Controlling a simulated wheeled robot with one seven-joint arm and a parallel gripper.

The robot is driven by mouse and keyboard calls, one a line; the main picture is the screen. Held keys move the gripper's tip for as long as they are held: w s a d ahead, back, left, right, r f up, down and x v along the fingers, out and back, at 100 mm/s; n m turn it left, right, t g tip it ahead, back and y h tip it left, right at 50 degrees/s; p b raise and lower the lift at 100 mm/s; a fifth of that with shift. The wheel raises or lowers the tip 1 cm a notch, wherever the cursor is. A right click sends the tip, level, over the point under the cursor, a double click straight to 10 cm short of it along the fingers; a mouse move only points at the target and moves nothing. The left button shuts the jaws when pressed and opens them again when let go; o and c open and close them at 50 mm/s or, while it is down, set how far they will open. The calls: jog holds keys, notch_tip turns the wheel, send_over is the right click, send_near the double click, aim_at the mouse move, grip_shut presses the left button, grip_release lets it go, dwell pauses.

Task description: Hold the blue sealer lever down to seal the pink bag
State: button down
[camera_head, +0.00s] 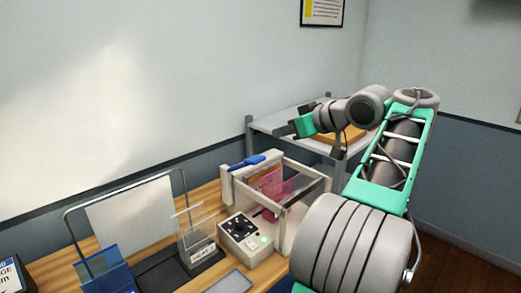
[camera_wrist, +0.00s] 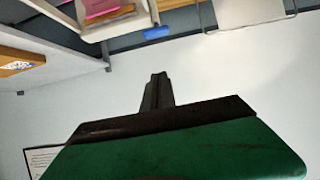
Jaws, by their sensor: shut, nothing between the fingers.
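The blue sealer lever (camera_head: 248,162) lies along the top back edge of the beige sealer (camera_head: 227,186) on the wooden bench. It also shows in the wrist view (camera_wrist: 158,33), apart from my fingers. The pink bag (camera_head: 265,186) stands inside the sealer's frame, partly behind its clear front; a pink part shows at the top of the wrist view (camera_wrist: 103,8). My gripper (camera_head: 286,129) is up in the air, above and to the right of the lever in the head view. In the wrist view its fingers (camera_wrist: 157,78) are together and empty.
A clear sign holder (camera_head: 197,236), a blue holder (camera_head: 103,272) and a wire stand (camera_head: 70,222) are to the left. A grey shelf (camera_head: 270,121) stands behind, under my arm.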

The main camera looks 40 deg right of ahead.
jog(key=shift+w+a, duration=0.1)
jog(key=shift+f, duration=0.1)
jog(key=b, duration=0.6)
send_over(260, 158)
jog(key=f, duration=0.4)
jog(key=shift+w+a+f, duration=0.15)
jog(key=shift+w+f, duration=0.1)
notch_tip(260, 158, down, 3)
jog(key=shift+r+b, duration=0.1)
jog(key=shift+b, duration=0.45)
jog(key=shift+s+f, duration=0.3)
jog(key=shift+f, duration=0.3)
